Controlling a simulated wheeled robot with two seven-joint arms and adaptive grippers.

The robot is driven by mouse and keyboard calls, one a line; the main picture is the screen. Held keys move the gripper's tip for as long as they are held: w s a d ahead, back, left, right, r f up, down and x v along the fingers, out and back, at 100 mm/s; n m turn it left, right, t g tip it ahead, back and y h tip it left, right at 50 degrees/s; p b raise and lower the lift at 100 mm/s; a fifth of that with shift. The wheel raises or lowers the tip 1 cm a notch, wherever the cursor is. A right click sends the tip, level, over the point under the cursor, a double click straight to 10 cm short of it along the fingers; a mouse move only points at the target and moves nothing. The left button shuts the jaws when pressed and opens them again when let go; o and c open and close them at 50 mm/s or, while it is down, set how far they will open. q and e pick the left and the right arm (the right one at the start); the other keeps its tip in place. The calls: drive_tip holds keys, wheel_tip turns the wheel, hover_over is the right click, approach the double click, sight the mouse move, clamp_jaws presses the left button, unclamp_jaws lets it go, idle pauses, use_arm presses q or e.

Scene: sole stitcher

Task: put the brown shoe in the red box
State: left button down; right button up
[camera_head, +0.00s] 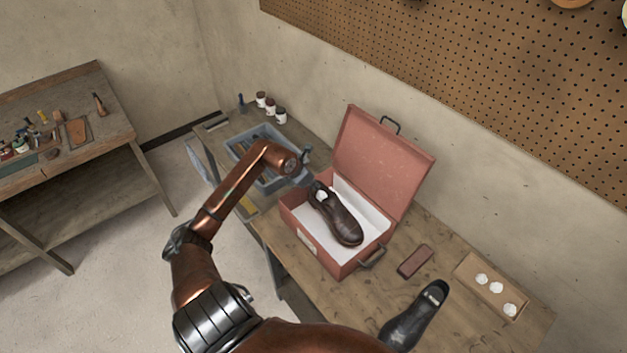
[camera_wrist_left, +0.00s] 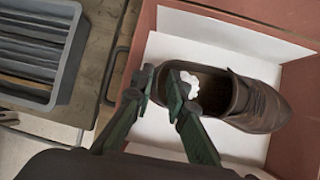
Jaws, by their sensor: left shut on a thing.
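The brown shoe (camera_head: 340,219) is inside the outline of the open red box (camera_head: 312,249), over its white lining, with its toe toward the lower right. A white wad fills part of its opening. The shoe also shows in the left wrist view (camera_wrist_left: 262,105). My left gripper (camera_wrist_left: 162,84) is shut on the heel edge of the shoe, at the box's far left side. Whether the sole rests on the box floor cannot be told. The box lid (camera_head: 382,160) stands open at the back. My right gripper is not in view.
A blue-grey crate (camera_head: 240,153) stands left of the box, with small jars (camera_head: 270,106) behind it. A dark shoe (camera_head: 413,318), a reddish-brown block (camera_head: 415,261) and a cardboard tray (camera_head: 470,268) with white wads lie to the right. Bare bench shows between them.

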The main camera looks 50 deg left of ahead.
use_arm(q)
wheel_tip(320, 180, down, 7)
drive_tip(key=b, duration=0.4)
drive_tip(key=shift+r, duration=0.15)
drive_tip(key=c, duration=1.8)
unclamp_jaws()
